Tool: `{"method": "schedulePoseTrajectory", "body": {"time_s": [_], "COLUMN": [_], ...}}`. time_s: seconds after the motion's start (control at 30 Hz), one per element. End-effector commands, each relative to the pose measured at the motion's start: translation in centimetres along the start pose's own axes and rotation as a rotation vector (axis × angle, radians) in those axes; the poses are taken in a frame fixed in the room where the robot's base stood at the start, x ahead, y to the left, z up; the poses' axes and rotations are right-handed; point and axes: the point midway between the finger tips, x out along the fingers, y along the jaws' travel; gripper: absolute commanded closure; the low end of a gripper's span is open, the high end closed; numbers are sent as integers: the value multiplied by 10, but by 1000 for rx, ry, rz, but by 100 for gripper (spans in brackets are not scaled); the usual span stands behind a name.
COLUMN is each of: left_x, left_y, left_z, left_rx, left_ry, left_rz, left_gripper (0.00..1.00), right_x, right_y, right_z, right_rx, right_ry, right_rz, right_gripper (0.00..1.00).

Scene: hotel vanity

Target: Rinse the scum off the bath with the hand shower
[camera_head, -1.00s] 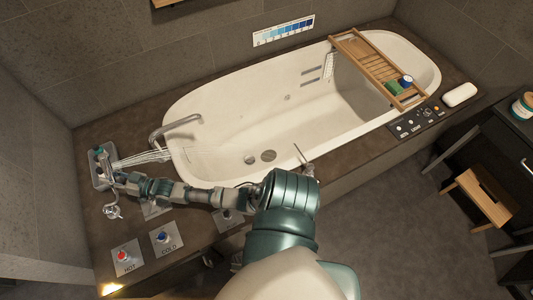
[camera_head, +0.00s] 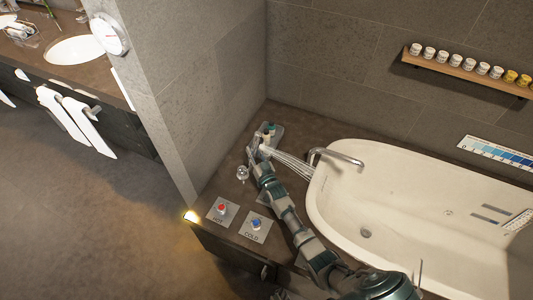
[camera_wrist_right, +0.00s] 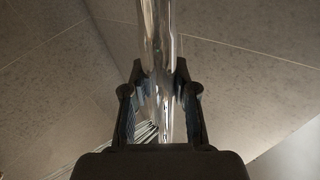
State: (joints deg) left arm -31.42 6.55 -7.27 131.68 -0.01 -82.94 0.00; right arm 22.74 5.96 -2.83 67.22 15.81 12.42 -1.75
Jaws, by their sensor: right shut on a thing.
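The white bath (camera_head: 400,210) is at the right in the head view, with its right part cut off. Any scum on it is too faint to tell. Pale water streams (camera_head: 288,165) run from near the gripper toward the bath's left rim. My left gripper is out of view.
The small tray (camera_head: 277,130) holds bottles. A chrome spout (camera_head: 340,155) reaches over the bath. HOT (camera_head: 222,208) and COLD (camera_head: 256,224) knobs and a chrome fitting (camera_head: 242,174) are on the deck. A wall edge (camera_head: 165,110) stands left; a jar shelf (camera_head: 465,70) hangs above.

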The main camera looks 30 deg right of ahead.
Motion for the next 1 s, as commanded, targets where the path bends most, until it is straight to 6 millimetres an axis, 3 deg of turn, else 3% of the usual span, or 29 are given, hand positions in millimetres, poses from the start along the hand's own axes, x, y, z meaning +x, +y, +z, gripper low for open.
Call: {"method": "schedulePoseTrajectory", "body": {"time_s": [0.63, 1.0], "left_x": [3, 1], "left_y": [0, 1], "left_z": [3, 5], "left_rx": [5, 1], "left_ry": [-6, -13], "left_rz": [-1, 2], "left_gripper": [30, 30], "right_x": [8, 31], "right_y": [-9, -32], "right_z": [5, 23], "right_rx": [-26, -99], "right_ry": [-21, -85], "right_rz": [18, 73], "right_gripper": [100, 100]}}
